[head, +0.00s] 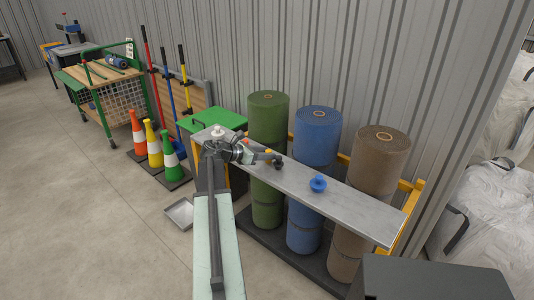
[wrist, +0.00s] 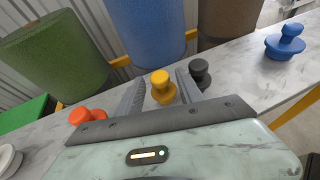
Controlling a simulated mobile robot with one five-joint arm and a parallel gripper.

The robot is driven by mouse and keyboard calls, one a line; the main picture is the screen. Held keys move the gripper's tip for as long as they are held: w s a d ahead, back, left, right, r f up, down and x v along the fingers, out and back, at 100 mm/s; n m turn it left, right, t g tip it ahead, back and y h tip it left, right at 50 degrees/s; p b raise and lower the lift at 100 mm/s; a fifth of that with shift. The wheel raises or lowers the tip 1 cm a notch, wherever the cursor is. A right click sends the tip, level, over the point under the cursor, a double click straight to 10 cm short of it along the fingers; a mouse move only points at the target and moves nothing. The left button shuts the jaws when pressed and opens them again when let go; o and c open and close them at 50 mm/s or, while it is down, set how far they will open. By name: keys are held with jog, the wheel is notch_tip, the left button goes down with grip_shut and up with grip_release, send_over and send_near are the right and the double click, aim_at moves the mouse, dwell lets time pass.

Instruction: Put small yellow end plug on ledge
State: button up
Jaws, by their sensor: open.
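The small yellow end plug (wrist: 162,87) stands upright on the grey ledge (head: 350,207), knob up. In the head view it shows only as a small patch (head: 268,153) beside my fingers. My gripper (wrist: 161,92) is open, with one finger on each side of the yellow plug. Neither finger clearly presses on it; whether they touch it I cannot tell.
On the same ledge, a black plug (wrist: 201,73) stands just right of my right finger. An orange-red plug (wrist: 87,117) is left, a white one (head: 217,131) farther left, and a blue one (head: 318,184) right. Green (head: 268,115), blue (head: 314,135) and brown (head: 379,155) turf rolls stand behind.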

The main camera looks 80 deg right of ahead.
jog(key=p+v, duration=0.4)
jog(key=v, duration=0.8)
jog(key=w+a+f+m+t+y, duration=0.2)
jog(key=w+a+f+t, duration=0.25)
jog(key=w+a, duration=0.95)
jog(key=w+a+f+m+t+y, duration=0.1)
jog(key=w+a+f+m+t, duration=0.35)
jog(key=w+a, duration=0.9)
jog(key=w+a+f+m+y, duration=0.1)
jog(key=w+a+f+y, duration=0.1)
jog(key=a, duration=1.1)
jog(key=w+a+f+m+y, duration=0.1)
jog(key=w+a+f+y, duration=0.1)
jog(key=a, duration=1.1)
jog(key=w+a+f+m+y, duration=0.1)
jog(key=w+a+f+y, duration=0.1)
jog(key=a, duration=1.1)
jog(key=shift+a+y, duration=0.4)
jog(key=shift+y, duration=0.1)
jog(key=shift+w, duration=0.15)
